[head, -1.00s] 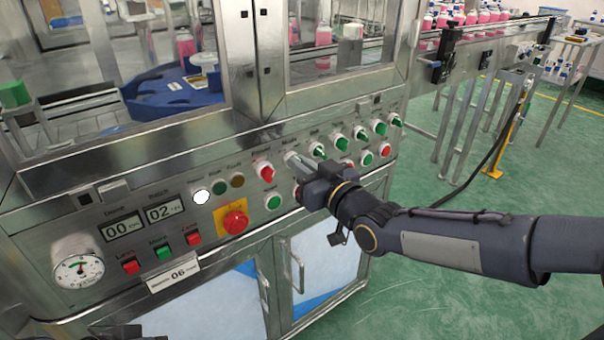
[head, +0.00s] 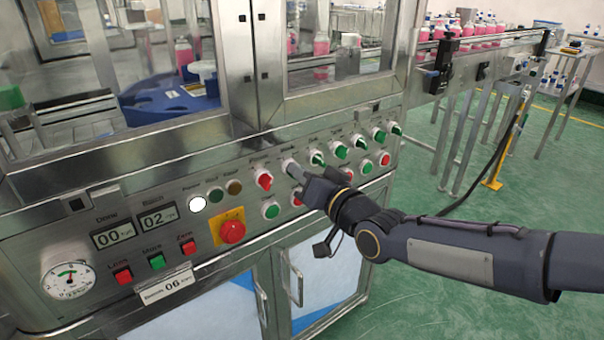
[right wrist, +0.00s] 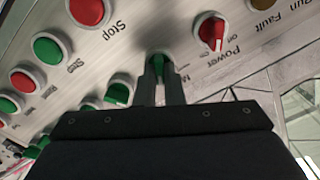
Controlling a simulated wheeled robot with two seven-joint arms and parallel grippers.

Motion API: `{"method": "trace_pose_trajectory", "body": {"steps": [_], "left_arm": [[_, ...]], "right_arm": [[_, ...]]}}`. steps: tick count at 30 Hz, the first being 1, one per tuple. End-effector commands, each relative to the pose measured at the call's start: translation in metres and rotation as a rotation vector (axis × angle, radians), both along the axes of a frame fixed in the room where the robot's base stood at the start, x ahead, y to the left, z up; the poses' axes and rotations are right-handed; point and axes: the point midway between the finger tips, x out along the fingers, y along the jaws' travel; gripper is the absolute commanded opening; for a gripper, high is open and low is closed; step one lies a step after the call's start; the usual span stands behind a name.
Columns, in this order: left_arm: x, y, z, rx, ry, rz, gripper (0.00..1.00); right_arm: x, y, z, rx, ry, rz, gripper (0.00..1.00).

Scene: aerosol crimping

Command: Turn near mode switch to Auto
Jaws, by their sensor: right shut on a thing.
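The near mode switch (right wrist: 158,57) is a small knob on the slanted metal control panel (head: 150,190), just right of the red power switch (head: 264,180). In the right wrist view it is between the tips of my right gripper (right wrist: 161,78), which is shut on it. The fingers hide most of the knob, so I cannot tell which way it points. In the head view my right gripper (head: 293,169) reaches the panel from the lower right, its fingertips at this switch. The power switch also shows in the right wrist view (right wrist: 212,32). My left gripper is not in view.
Several green switches (head: 317,159) sit to the right along the panel. A green push button (head: 270,211) is below, and a red emergency knob on a yellow plate (head: 232,231) is to the left. A conveyor (head: 490,50) with bottles runs behind at right.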

Motion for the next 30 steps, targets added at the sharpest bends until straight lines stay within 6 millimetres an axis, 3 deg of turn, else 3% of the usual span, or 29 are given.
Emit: {"method": "trace_pose_trajectory", "body": {"steps": [7, 9, 13, 23, 30], "left_arm": [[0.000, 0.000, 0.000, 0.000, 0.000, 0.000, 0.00], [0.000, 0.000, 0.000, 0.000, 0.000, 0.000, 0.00], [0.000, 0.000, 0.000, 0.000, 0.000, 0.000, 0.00], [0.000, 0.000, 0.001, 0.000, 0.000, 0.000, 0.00], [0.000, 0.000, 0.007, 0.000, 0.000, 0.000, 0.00]], "right_arm": [[0.000, 0.000, -0.001, 0.001, 0.004, 0.000, 0.00], [0.000, 0.000, -0.001, 0.001, 0.004, 0.000, 0.15], [0.000, 0.000, -0.001, 0.001, 0.002, 0.000, 0.30], [-0.003, -0.003, 0.000, 0.001, 0.001, -0.001, 0.30], [-0.033, -0.026, 0.002, -0.001, -0.001, -0.004, 0.30]]}}
